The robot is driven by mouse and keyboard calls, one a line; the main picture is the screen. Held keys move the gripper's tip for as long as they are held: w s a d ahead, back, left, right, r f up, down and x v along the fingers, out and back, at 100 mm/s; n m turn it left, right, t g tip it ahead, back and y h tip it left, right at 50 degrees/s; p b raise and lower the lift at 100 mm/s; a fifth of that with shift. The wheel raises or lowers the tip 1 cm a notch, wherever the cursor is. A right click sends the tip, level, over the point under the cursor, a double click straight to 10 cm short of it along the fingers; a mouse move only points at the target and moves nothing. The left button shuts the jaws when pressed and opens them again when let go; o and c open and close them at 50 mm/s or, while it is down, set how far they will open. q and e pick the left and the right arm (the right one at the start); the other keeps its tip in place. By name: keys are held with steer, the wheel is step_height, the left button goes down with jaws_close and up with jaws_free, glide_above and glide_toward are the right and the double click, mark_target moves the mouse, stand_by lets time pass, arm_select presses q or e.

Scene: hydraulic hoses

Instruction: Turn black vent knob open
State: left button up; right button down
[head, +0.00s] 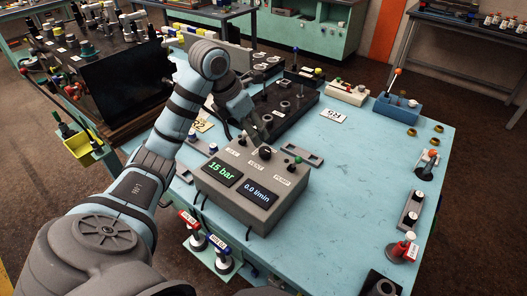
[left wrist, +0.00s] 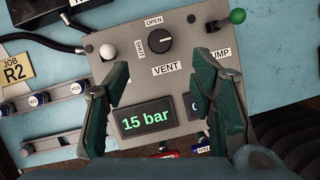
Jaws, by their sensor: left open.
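The black vent knob (left wrist: 160,40) sits on the grey control box (left wrist: 190,95), with an OPEN label above it, a SHUT label to its left and VENT below. In the head view the knob (head: 265,153) is on the box's sloped top (head: 245,208). My left gripper (left wrist: 160,75) is open and empty, its fingers spread over the box, apart from the knob, which lies beyond and between the fingertips. In the head view the left gripper (head: 257,138) hangs close by the knob. My right gripper is not seen.
A white-topped knob (left wrist: 107,51) and a green-tipped lever (left wrist: 237,16) flank the vent knob. The displays read 15 bar (head: 222,172) and 0.0 l/min (head: 259,192). A dark manifold block (head: 290,110) lies behind the box. The blue table (head: 365,170) is fairly clear right of it.

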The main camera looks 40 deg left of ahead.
arm_select(q)
glide_above(264, 150)
steer(key=s, duration=0.3)
steer(key=f, duration=0.5)
steer(key=shift+w+f, duration=0.1)
steer(key=shift+w, duration=0.1)
steer(key=x, duration=0.3)
steer(key=shift+w+a+f, duration=0.1)
steer(key=shift+w+f, duration=0.15)
steer(key=shift+w, duration=0.25)
steer(key=shift+w+f, duration=0.15)
steer(key=shift+f, duration=0.2)
steer(key=shift+s+r, duration=0.15)
steer(key=shift+s, duration=0.1)
steer(key=c, duration=1.2)
steer(key=shift+o, duration=0.3)
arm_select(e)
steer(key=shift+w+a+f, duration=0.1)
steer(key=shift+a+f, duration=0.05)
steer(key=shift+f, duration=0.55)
